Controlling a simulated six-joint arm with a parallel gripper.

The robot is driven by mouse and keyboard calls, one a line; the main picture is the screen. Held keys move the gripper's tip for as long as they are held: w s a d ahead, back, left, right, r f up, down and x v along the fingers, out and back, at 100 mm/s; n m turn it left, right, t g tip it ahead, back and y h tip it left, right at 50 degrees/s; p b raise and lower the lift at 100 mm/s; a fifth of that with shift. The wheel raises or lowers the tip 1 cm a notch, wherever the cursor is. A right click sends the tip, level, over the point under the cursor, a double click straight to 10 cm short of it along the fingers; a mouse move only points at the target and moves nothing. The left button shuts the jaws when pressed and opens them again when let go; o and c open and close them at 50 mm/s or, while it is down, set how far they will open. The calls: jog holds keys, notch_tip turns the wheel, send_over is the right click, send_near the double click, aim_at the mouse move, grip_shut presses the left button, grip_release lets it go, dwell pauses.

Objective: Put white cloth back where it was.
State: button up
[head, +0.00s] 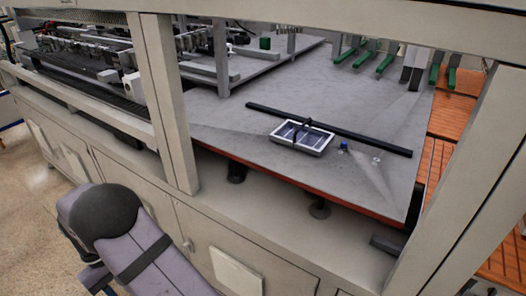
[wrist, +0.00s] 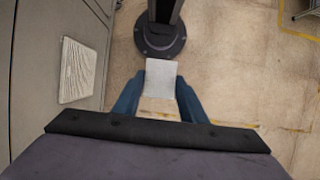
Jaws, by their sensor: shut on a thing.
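The white cloth (wrist: 161,76) shows in the wrist view as a pale, roughly square piece between the two blue fingers of my gripper (wrist: 160,96). My gripper is shut on it. The cloth sticks out past the fingertips, with bare floor behind it in the picture. The part deeper between the fingers is partly hidden. In the head view my arm is at the lower left, in front of the machine's cabinets; my gripper and the cloth cannot be made out there.
A grey worktable (head: 225,115) lies inside the machine frame. A frame post (head: 168,105) stands at the left. A pale panel (wrist: 82,70) is on the cabinet side.

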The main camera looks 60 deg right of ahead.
jog(key=shift+w+d+r+p, duration=0.1)
jog(key=shift+r+p, duration=0.3)
jog(key=shift+r, duration=0.05)
jog(key=d+r+n+h+p, duration=0.15)
jog(key=d+r, duration=0.35)
jog(key=d, duration=0.6)
jog(key=s+d+r+n+t, duration=0.1)
jog(key=d+r+n, duration=0.25)
jog(key=d, duration=0.75)
jog(key=d+r+n+h, duration=0.15)
jog(key=d+r, duration=0.35)
jog(key=d, duration=0.6)
jog(key=s+d+r+n+t+b, duration=0.15)
jog(key=s+d+r, duration=0.25)
jog(key=s+d, duration=0.4)
jog(key=s+d+r+n+h, duration=0.1)
jog(key=s+d+r+n, duration=0.2)
jog(key=s+d+r, duration=0.5)
jog(key=s+d+r+n, duration=0.15)
jog(key=s+d, duration=0.35)
jog(key=s, duration=0.5)
jog(key=shift+n, duration=0.55)
jog(key=shift+s+a+f+p, duration=0.1)
jog(key=shift+f+p, duration=0.2)
jog(key=shift+f, duration=2.3)
jog(key=shift+s+f+p, duration=0.1)
jog(key=shift+f+p, duration=0.2)
jog(key=shift+f, duration=2.25)
jog(key=shift+f, duration=0.15)
